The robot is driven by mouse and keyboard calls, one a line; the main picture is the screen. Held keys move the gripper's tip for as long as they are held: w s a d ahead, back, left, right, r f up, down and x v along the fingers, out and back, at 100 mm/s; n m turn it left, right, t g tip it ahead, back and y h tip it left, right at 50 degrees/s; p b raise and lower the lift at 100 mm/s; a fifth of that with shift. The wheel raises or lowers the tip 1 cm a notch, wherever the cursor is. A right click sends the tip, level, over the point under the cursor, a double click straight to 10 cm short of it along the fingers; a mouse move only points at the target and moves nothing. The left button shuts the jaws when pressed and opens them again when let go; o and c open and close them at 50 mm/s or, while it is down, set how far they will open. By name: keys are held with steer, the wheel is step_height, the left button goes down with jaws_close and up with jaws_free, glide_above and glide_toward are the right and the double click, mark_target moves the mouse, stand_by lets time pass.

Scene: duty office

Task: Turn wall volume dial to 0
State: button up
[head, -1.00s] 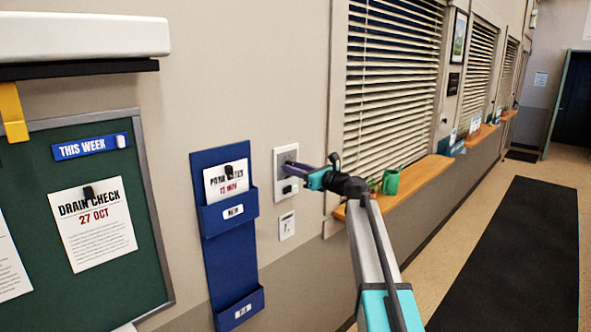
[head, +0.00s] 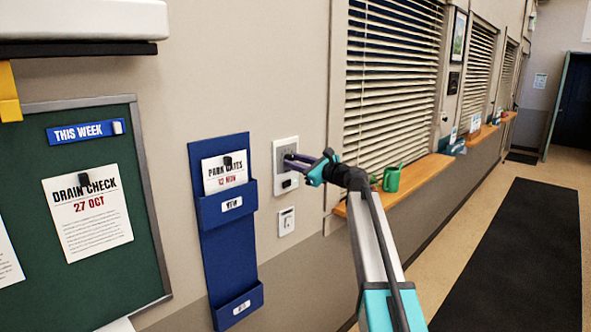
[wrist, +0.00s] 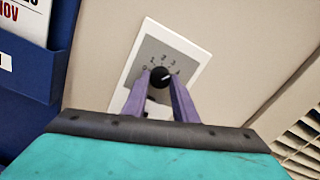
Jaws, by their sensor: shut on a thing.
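The wall volume dial is a small round black knob (wrist: 160,77) with a light pointer line, on a grey-faced white wall plate (wrist: 148,42). In the wrist view its pointer seems to lean up and right.
A blue wall pocket (head: 224,262) with a paper hangs just left of the plate. A small white switch (head: 286,222) is below it. A window with blinds (head: 392,80) and an orange sill (head: 425,178) with a green watering can (head: 391,179) are at right.

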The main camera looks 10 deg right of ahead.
steer(key=n+b, duration=2.2)
steer(key=b, duration=0.1)
steer(key=shift+n+b, duration=0.4)
steer(key=shift+r+n+b, duration=0.1)
steer(key=shift+n+b, duration=0.75)
steer(key=shift+n, duration=0.25)
steer(key=o, duration=1)
steer(key=shift+o, duration=0.2)
steer(key=shift+s+d, duration=0.1)
